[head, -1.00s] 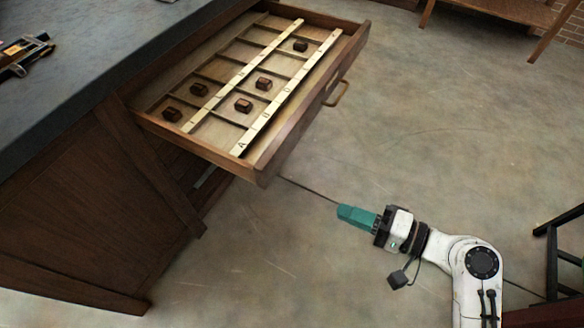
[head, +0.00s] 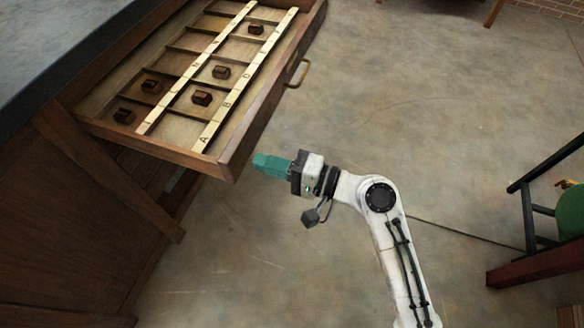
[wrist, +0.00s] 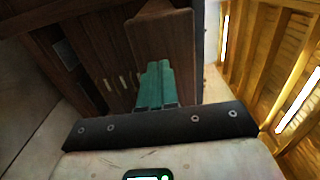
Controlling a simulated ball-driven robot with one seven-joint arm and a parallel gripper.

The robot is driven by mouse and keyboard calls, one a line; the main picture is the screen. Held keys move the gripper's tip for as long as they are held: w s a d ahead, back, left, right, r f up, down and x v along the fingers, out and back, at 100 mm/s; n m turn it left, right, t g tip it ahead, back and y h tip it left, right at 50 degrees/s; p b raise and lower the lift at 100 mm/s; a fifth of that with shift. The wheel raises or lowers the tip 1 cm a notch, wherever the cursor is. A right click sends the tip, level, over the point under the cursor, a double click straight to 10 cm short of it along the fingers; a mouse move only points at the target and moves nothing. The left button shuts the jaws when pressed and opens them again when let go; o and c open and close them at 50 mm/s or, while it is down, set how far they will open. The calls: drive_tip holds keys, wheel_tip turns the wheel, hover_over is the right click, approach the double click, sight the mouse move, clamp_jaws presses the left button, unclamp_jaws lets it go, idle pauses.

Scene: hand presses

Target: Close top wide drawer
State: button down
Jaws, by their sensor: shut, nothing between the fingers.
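The top wide drawer (head: 232,160) is pulled out from the dark wooden cabinet, with a brass handle (head: 298,73) on its front. It holds compartments, two pale lettered strips and several small dark blocks. My gripper (head: 257,162), with teal fingers, is shut and empty. In the head view its tips appear close to the near front corner of the drawer; whether they touch it I cannot tell. In the wrist view the shut fingers (wrist: 155,75) point toward a brown wooden part, which seems to be the drawer (wrist: 165,35).
The cabinet's dark worktop (head: 60,40) lies at upper left, above its wooden side (head: 50,220). A dark-framed stool or chair (head: 530,200) with a green item stands at right. The concrete floor (head: 420,110) right of the drawer is clear.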

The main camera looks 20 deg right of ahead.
drive_tip(key=shift+x, duration=1.1)
